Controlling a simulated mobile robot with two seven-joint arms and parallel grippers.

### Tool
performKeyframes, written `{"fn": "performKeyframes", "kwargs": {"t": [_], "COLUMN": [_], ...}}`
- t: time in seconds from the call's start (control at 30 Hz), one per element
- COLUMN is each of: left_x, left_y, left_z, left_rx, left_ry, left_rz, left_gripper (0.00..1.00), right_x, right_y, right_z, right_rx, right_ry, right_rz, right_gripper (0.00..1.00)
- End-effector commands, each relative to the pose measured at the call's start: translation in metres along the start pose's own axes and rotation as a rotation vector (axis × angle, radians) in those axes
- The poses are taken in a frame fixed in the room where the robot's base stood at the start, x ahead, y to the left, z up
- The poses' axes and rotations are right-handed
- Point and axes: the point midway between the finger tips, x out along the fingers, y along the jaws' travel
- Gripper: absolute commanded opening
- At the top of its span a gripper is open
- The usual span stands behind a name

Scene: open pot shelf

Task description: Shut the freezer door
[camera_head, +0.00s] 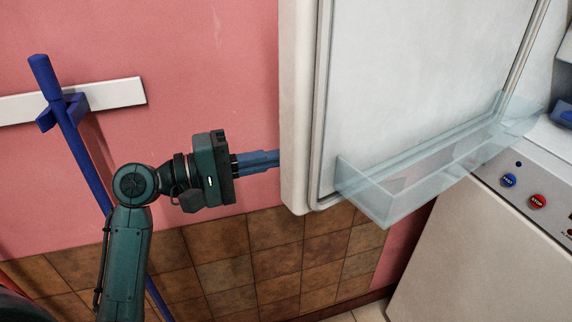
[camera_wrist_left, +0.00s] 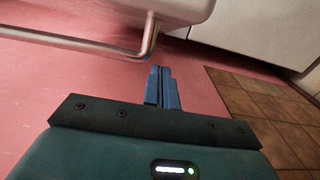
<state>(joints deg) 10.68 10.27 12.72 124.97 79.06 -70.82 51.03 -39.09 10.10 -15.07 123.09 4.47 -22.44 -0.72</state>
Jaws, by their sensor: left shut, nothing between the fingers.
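The freezer door (camera_head: 420,70) stands open at the upper right of the head view, its pale inner side showing, with a clear door bin (camera_head: 385,195) along its lower part. My left gripper (camera_head: 277,158) is shut and empty. Its blue fingertips reach the door's left edge in the head view, and their very ends seem hidden behind it; I cannot tell whether they touch. In the left wrist view, the shut fingers (camera_wrist_left: 163,75) point toward a pale panel with a rounded metal rail (camera_wrist_left: 130,50). My right gripper is not in view.
A white cabinet with blue and red buttons (camera_head: 537,201) stands at the lower right. A blue pole (camera_head: 75,135) leans by a white wall rail (camera_head: 115,94) at the left. The pink wall and brown tiles lie behind my arm.

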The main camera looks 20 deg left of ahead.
Motion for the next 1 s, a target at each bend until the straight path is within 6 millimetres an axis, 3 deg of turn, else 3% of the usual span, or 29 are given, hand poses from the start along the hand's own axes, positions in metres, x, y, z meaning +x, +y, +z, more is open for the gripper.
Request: {"fn": "performKeyframes", "kwargs": {"t": [0.07, 0.2, 0.4, 1.0], "left_x": [0.016, 0.018, 0.022, 0.024], "left_y": [0.003, 0.001, -0.001, -0.001], "left_z": [0.001, 0.024, 0.038, 0.040], "left_rx": [-0.001, -0.002, -0.002, -0.001], "left_ry": [-0.003, -0.001, 0.000, 0.000], "left_rz": [0.003, 0.001, -0.001, -0.002], "left_gripper": [0.00, 0.00, 0.00, 0.00], "right_x": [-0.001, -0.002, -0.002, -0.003], "right_y": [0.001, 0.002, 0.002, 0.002], "right_z": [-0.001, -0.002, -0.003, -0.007], "right_rx": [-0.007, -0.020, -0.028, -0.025], "right_ry": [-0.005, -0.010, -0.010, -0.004], "right_rz": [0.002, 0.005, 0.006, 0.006], "right_gripper": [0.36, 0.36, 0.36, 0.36]}}
